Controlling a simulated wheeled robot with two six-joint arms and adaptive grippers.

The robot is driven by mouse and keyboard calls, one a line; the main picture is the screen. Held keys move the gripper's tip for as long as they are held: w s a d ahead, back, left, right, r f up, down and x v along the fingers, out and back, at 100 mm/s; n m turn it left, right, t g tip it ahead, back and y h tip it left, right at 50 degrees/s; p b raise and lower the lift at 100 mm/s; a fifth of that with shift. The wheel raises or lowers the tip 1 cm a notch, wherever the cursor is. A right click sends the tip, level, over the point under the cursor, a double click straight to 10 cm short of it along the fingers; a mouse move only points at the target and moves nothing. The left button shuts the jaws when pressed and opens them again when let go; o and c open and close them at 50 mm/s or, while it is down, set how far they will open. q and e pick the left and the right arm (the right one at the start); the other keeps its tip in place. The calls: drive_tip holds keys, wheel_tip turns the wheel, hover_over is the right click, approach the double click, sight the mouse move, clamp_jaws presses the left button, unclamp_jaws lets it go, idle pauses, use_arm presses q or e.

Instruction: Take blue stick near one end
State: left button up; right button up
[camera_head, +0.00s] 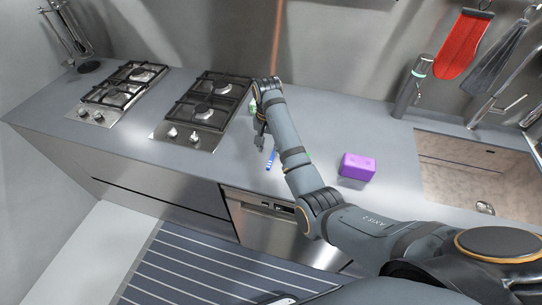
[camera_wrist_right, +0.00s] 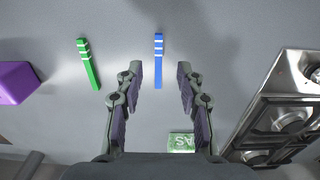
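A thin blue stick (camera_wrist_right: 158,62) with pale bands toward its upper end lies on the grey counter. It also shows in the head view (camera_head: 271,160), beside my right forearm. My right gripper (camera_wrist_right: 157,80) is open and empty. In the wrist view its two fingers stand on either side of the stick's lower, plain end, with a gap on both sides. I cannot tell how high the fingertips are above the counter. In the head view the right gripper (camera_head: 261,141) is partly hidden by its own arm. My left gripper is not in view.
A green banded stick (camera_wrist_right: 88,64) lies left of the blue one. A purple block (camera_head: 357,167) sits right of my arm, near the sink (camera_head: 470,165). A small green lettered item (camera_wrist_right: 180,142) is near the gripper base. The nearer gas hob (camera_head: 207,112) is to the left.

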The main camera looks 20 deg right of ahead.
sight(270, 163)
wheel_tip(270, 163, down, 3)
drive_tip(key=shift+w+r, duration=0.1)
drive_tip(key=shift+w, duration=0.05)
drive_tip(key=shift+d+f+p, duration=0.15)
drive_tip(key=shift+f+p, duration=0.35)
drive_tip(key=shift+p, duration=0.1)
wheel_tip(270, 163, down, 4)
drive_tip(key=shift+d+r+p, duration=0.1)
drive_tip(key=shift+p, duration=0.35)
drive_tip(key=shift+f, duration=0.25)
clamp_jaws()
